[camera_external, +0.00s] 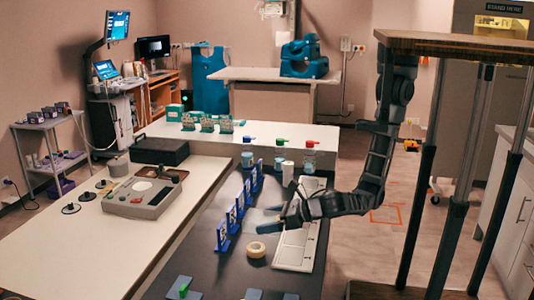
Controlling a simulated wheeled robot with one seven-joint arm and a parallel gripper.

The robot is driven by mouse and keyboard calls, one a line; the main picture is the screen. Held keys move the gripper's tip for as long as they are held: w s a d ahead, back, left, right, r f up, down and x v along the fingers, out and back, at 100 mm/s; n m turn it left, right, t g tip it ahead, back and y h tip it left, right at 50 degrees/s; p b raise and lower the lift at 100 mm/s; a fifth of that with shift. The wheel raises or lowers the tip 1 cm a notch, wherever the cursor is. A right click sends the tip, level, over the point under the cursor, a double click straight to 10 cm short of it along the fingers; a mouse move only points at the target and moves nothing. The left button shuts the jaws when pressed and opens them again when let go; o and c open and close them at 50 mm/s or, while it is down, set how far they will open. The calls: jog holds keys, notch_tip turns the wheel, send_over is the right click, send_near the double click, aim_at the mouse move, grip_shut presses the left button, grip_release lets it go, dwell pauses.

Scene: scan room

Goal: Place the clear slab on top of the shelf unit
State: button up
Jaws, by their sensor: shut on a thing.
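My gripper (288,216) is low over the dark counter (205,263), reaching in from the right. It is shut on a pale, see-through piece that looks like the clear slab (262,219). The slab lies roughly flat between a row of blue stands and a white panel. I cannot tell whether it touches the counter. A grey shelf unit (48,125) stands at the far left, well away from my gripper. Small boxes are on its top, and small bottles and a purple bin are lower down.
Blue upright stands (236,210) line the counter left of my gripper. A tape roll (256,250) and a white panel (296,247) lie close by. Capped bottles (309,157) stand behind. A grey device (144,194) and a black box (159,152) occupy the white table.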

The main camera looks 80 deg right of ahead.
jog(key=shift+d+r, duration=0.25)
jog(key=shift+d, duration=0.1)
